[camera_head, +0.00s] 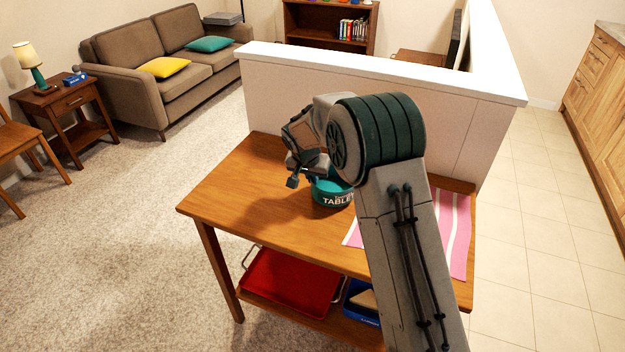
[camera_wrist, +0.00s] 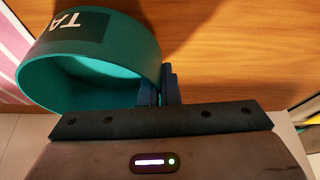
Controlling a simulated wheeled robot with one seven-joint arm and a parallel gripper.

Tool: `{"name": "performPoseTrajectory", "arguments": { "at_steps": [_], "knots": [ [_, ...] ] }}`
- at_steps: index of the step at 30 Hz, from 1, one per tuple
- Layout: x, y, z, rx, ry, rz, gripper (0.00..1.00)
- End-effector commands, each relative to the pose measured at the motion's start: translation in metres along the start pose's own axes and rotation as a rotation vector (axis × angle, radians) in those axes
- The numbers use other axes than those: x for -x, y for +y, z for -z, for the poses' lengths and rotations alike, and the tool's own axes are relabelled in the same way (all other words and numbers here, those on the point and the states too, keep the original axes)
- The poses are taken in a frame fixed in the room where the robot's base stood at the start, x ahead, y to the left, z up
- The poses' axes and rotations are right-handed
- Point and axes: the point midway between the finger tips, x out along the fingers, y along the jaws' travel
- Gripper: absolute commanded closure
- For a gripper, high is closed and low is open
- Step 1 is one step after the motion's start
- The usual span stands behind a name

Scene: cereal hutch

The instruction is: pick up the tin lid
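A teal round tin (camera_head: 332,193) with a dark label and white letters stands on the wooden table. In the wrist view the tin (camera_wrist: 130,45) shows its hollow inside, and its wall reaches between my fingers. My gripper (camera_wrist: 160,88) has its two dark fingers close together at the tin's right edge, one in front of the inside and one outside. In the head view my arm and wrist cover much of the tin's top and the fingertips. I cannot make out a separate lid in either view.
The wooden table (camera_head: 232,197) is bare to the left of the tin. A pink striped cloth (camera_head: 459,235) lies on its right part. A red tray (camera_head: 290,282) and a blue box (camera_head: 361,304) are on the lower shelf. A white half wall (camera_head: 300,85) stands behind.

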Motion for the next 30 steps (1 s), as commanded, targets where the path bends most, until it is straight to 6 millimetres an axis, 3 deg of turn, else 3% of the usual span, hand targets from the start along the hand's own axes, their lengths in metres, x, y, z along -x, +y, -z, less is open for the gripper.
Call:
{"name": "performPoseTrajectory", "arguments": {
  "at_steps": [3, 14, 16, 17, 26, 30],
  "knots": [
    [-0.011, 0.0, -0.004, 0.0, 0.001, 0.001, 1.0],
    [-0.015, 0.0, -0.006, 0.0, 0.002, 0.001, 1.0],
    [-0.014, 0.0, -0.005, 0.0, 0.001, 0.001, 0.78],
    [-0.014, 0.0, -0.005, 0.0, 0.0, 0.001, 0.76],
    [-0.012, 0.0, -0.005, 0.0, 0.0, 0.001, 0.76],
    [-0.001, -0.001, -0.004, 0.0, 0.002, 0.002, 0.76]
  ]
}}
